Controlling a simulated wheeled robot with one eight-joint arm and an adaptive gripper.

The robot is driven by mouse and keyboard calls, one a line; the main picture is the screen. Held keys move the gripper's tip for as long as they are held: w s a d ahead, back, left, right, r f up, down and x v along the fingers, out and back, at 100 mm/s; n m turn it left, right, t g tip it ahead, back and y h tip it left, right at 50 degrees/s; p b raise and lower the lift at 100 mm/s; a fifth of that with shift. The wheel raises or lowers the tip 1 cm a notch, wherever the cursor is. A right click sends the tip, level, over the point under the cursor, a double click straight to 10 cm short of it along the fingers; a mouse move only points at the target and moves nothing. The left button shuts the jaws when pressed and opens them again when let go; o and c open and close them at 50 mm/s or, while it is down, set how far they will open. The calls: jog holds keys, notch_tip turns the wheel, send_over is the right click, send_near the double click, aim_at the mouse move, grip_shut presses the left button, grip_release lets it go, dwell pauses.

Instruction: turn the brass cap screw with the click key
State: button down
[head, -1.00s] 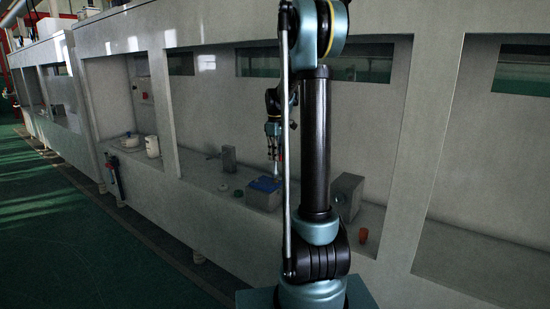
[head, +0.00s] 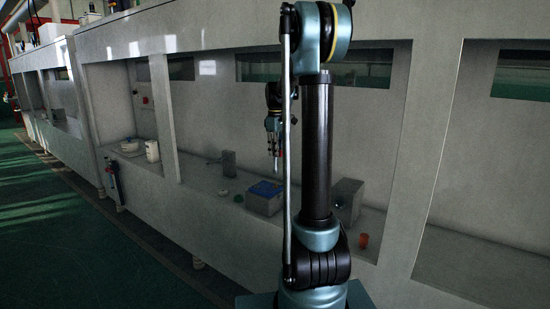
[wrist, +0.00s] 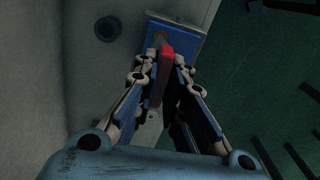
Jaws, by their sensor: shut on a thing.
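My gripper (head: 273,143) hangs above the blue-topped block (head: 265,196) in the head view. In the wrist view its fingers (wrist: 163,75) are shut on the click key (wrist: 164,68), whose red part shows between them. The same blue-topped block (wrist: 187,32) lies beyond the fingertips in the wrist view. A small brass-coloured round spot, likely the brass cap screw (wrist: 160,36), shows on the blue top near the red part. I cannot tell whether the key touches it. In the head view the screw is too small to make out.
A larger grey box (head: 347,199) and an orange cup (head: 362,241) are to the right. White containers (head: 152,151) stand farther left. The bay's walls and posts surround the ledge.

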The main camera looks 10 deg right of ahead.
aim_at(275, 167)
jog(key=shift+r, duration=0.5)
jog(key=shift+m, duration=0.8)
jog(key=shift+f, duration=0.15)
jog(key=shift+f, duration=2.55)
jog(key=shift+f, duration=1)
